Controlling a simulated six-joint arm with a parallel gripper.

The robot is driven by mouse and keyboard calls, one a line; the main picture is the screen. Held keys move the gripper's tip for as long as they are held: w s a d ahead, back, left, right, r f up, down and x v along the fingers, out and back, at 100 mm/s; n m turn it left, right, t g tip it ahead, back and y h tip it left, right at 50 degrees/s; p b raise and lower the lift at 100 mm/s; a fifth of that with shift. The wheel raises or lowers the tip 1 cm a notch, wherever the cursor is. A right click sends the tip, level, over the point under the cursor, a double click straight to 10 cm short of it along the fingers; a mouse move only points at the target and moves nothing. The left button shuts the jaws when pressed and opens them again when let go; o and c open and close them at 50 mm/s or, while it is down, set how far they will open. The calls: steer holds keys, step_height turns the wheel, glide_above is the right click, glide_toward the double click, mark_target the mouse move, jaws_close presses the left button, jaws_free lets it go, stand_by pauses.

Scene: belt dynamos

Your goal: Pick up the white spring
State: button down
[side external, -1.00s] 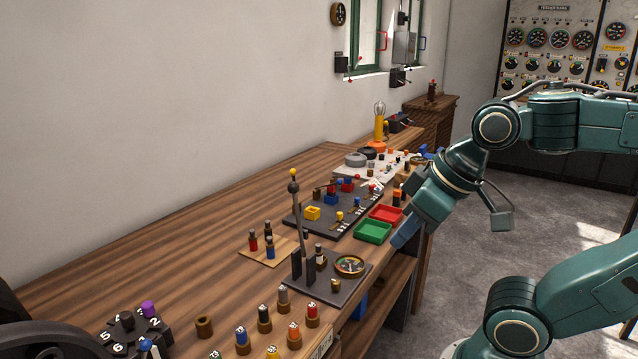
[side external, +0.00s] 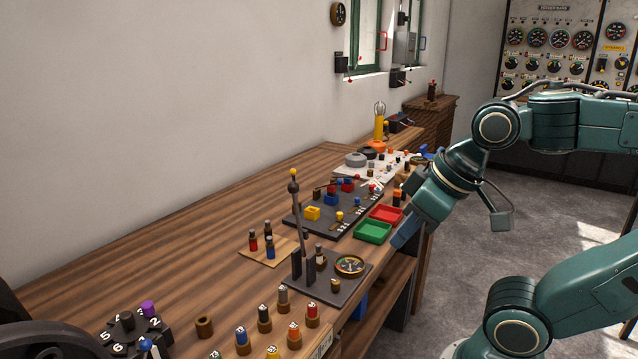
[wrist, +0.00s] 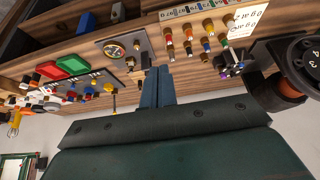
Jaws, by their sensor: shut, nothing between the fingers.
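I cannot make out a white spring for certain in either view. A white board (side external: 352,172) with several small parts lies toward the far end of the bench, and the parts are too small to tell apart. My gripper (side external: 398,243) is at the bench's front edge, beside the green tray (side external: 373,232). In the wrist view my gripper (wrist: 155,76) shows two blue fingers close together, shut with nothing between them.
A red tray (side external: 386,214) sits beside the green one. A dark board (side external: 318,225) with coloured blocks lies behind them. A tall lever (side external: 299,225) and a round gauge (side external: 349,265) stand nearer the camera. The bench's rear left is bare.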

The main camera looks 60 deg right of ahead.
stand_by(0.4)
steer(key=c, duration=1.2)
jaws_free()
steer(key=n+g+y, duration=0.2)
steer(key=n+y, duration=0.1)
steer(key=n, duration=0.6)
glide_above(318, 258)
steer(key=d, duration=0.2)
steer(key=shift+s+d+f, duration=0.1)
steer(key=shift+s+f, duration=0.1)
steer(key=shift+f, duration=3.4)
steer(key=shift+s+f, duration=0.2)
steer(key=shift+f, duration=3.4)
steer(key=shift+f, duration=0.1)
